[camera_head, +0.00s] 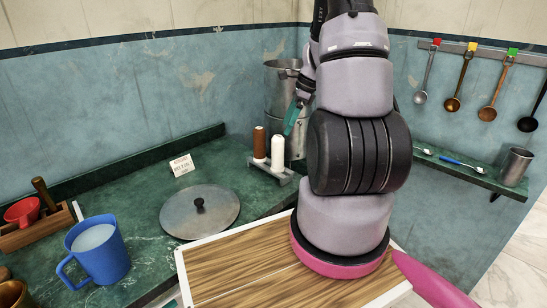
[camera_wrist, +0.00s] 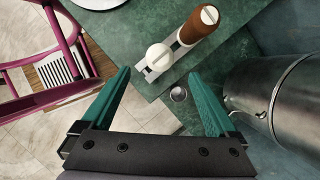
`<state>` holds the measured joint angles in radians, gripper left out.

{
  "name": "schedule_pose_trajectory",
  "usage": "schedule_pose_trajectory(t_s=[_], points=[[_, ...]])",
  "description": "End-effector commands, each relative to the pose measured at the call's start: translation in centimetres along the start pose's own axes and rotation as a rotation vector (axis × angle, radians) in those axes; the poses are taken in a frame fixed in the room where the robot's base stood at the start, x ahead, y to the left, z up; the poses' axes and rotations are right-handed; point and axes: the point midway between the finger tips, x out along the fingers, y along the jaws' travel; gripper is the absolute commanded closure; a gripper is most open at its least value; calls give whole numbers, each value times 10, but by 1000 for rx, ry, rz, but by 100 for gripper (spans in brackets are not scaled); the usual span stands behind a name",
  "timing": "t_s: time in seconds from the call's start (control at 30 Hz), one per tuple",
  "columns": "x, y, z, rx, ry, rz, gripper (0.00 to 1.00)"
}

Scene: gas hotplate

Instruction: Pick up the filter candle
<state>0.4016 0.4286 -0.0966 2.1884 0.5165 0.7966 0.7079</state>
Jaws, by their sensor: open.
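A white filter candle (camera_head: 278,152) and a brown one (camera_head: 259,143) stand upright side by side on a small grey rack (camera_head: 283,177) on the green counter. In the wrist view, the white candle (camera_wrist: 159,56) shows end-on, just beyond the gap between my fingertips, and the brown one (camera_wrist: 201,22) is farther to the upper right. My gripper (camera_wrist: 159,73) is open, its teal fingers on either side and nothing between them. In the head view, one teal finger of my gripper (camera_head: 292,117) shows just above and right of the white candle; my arm hides part of that area.
A tall steel vessel (camera_head: 281,85) stands close behind the rack; in the wrist view the steel vessel (camera_wrist: 284,97) is near the right finger. A round metal lid (camera_head: 190,215), a blue mug (camera_head: 97,250) and a small card (camera_head: 182,165) are on the counter to the left.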

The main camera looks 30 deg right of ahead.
Motion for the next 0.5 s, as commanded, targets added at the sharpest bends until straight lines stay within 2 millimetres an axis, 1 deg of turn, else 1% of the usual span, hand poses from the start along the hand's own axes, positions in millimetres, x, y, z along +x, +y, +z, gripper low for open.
schedule_pose_trajectory(t_s=[0.03, 0.1, 0.33, 0.5], points=[[9, 1, 0, 1, 0, 4, 6], [18, 0, 0, 1, -1, 2, 6], [36, 1, 1, -2, 0, 1, 6], [63, 2, 5, -1, -1, 4, 6]])
